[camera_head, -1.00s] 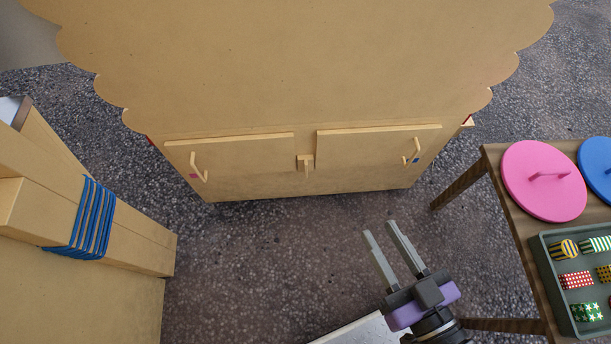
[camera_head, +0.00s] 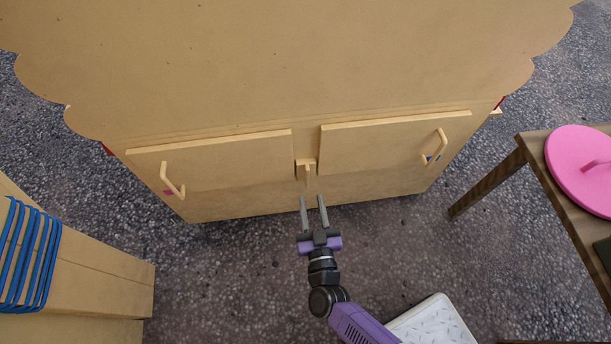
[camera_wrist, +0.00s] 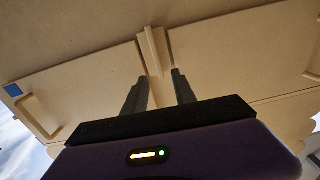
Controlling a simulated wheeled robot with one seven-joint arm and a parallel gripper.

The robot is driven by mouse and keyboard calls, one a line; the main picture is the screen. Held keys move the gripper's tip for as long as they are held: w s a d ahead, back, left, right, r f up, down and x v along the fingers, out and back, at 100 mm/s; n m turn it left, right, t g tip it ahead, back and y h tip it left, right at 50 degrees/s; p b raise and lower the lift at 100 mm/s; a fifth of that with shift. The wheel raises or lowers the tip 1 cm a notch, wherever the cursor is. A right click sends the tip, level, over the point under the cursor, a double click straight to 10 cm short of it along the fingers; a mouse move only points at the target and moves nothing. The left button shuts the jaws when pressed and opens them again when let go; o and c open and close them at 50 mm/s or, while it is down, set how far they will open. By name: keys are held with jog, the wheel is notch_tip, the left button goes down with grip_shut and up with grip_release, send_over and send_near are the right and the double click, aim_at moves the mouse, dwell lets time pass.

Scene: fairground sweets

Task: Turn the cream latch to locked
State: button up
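The cream latch (camera_head: 306,170) is a small T-shaped piece between the two cupboard doors, its handle pointing straight down in the head view. In the wrist view the latch (camera_wrist: 153,50) stands just beyond my fingertips. My gripper (camera_head: 313,199) is open and empty, a little below and in front of the latch, apart from it. In the wrist view its fingers (camera_wrist: 158,76) lie either side of the latch's line. The left door (camera_head: 230,162) and right door (camera_head: 385,143) look closed, each with a cream handle.
A table with a pink lid (camera_head: 582,168) stands at the right. A wooden piece wrapped in blue cord (camera_head: 28,258) is at the left. Speckled floor (camera_head: 230,270) lies open in front of the cupboard.

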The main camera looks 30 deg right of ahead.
aim_at(308, 174)
jog(key=shift+r+b+x, duration=0.15)
jog(key=shift+b+x, duration=0.2)
jog(key=shift+x, duration=0.95)
jog(key=shift+r+b+x, duration=0.15)
jog(key=shift+b+x, duration=0.15)
jog(key=shift+x, duration=1.05)
jog(key=shift+r+b+x, duration=0.2)
jog(key=shift+b+x, duration=0.15)
jog(key=shift+x, duration=0.95)
jog(key=shift+d, duration=0.2)
jog(key=shift+s, duration=0.1)
grip_shut()
